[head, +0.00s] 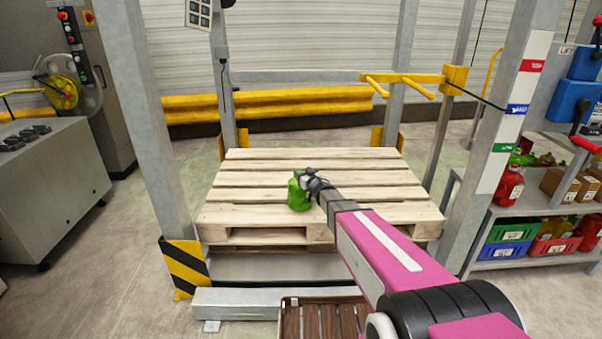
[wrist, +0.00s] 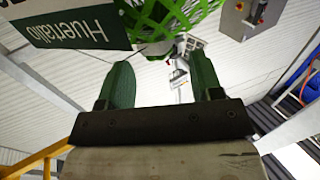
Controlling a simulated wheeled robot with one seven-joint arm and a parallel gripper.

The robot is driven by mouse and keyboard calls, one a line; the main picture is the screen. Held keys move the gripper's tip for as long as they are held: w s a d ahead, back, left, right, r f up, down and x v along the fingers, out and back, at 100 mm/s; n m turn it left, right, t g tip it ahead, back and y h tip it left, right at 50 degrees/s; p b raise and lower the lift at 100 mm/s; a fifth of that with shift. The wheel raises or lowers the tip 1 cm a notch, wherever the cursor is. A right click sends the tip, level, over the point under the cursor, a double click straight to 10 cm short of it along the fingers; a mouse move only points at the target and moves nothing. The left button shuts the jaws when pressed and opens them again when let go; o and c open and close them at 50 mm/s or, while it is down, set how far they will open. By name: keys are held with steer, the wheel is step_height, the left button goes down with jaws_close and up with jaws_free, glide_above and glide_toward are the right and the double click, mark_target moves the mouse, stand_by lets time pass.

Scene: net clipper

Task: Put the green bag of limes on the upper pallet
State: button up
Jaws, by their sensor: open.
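The green net bag of limes (head: 298,196) is at the middle of the upper pallet (head: 250,187), a pale slatted wooden one. It looks to be on the slats, but I cannot tell whether it bears fully on them. My gripper (head: 307,178) is right at the bag's upper side. In the wrist view my gripper (wrist: 163,78) has its two green fingers spread, with nothing between them. The net of the bag (wrist: 165,14) and its dark green label (wrist: 82,25) show just beyond the fingertips. Part of the bag is out of that view.
A dark brown slatted pallet (head: 322,318) lies low in front. Grey posts (head: 150,120) stand on both sides of the upper pallet. A shelf (head: 535,262) with crates and produce is at right, a grey machine (head: 55,185) at left. The slats around the bag are bare.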

steer(key=s+d+f+m+g+h, duration=0.25)
steer(key=s+d+h, duration=0.25)
steer(key=s+d, duration=0.3)
steer(key=s+d+f+m+g+h, duration=0.1)
steer(key=s+d+m+g+h, duration=0.3)
steer(key=s+d, duration=0.45)
steer(key=s+f+n+g, duration=0.1)
steer(key=s+g, duration=0.8)
steer(key=s, duration=1.1)
steer(key=shift+s+f+y, duration=0.15)
steer(key=shift+f+y, duration=0.2)
steer(key=shift+y, duration=0.05)
steer(key=shift+g, duration=0.25)
